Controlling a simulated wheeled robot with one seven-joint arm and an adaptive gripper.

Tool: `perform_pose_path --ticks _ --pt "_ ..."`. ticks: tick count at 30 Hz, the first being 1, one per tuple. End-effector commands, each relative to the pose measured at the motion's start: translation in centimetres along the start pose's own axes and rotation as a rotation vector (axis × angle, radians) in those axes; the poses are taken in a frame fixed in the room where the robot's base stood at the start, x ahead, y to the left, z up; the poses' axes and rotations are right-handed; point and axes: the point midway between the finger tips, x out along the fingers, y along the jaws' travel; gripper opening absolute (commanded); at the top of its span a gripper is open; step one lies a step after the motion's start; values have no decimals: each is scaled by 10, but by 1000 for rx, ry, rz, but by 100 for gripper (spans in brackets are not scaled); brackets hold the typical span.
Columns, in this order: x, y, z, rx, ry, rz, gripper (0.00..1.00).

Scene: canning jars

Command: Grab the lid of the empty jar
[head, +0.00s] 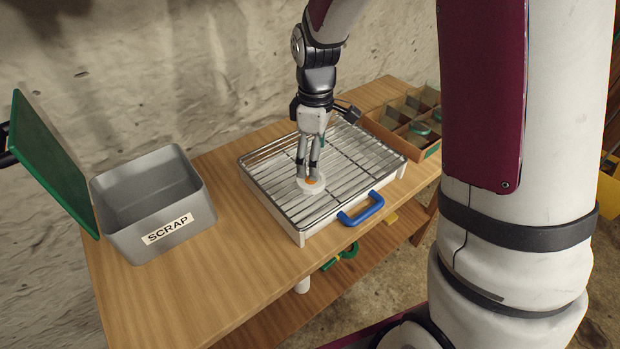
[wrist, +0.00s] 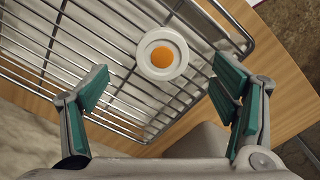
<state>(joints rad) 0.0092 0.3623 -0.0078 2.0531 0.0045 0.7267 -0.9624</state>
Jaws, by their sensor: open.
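No jar can be made out; I cannot tell whether one is under the white piece. My gripper (head: 308,172) points down just over the white piece. It also shows in the wrist view (wrist: 163,82), with its two fingers wide apart and nothing between the pads.
The rack sits over a pale tray with a blue handle (head: 361,209). A grey bin labelled SCRAP (head: 150,205) with a raised green lid (head: 48,160) stands left. A divided wooden crate (head: 385,128) stands right. Bare tabletop (head: 215,255) lies in front of the bin.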

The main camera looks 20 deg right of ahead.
Motion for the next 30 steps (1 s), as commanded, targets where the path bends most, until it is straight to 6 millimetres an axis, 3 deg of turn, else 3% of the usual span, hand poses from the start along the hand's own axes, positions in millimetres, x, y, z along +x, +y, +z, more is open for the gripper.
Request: perform_pose_path --ticks 7,16,25,30 --pt "18 -1 0 0 -1 -1 80" --pt "57 -3 -1 -1 -2 -2 80" --pt "61 -2 -2 0 0 1 80" --pt "61 -2 -2 0 0 1 44"
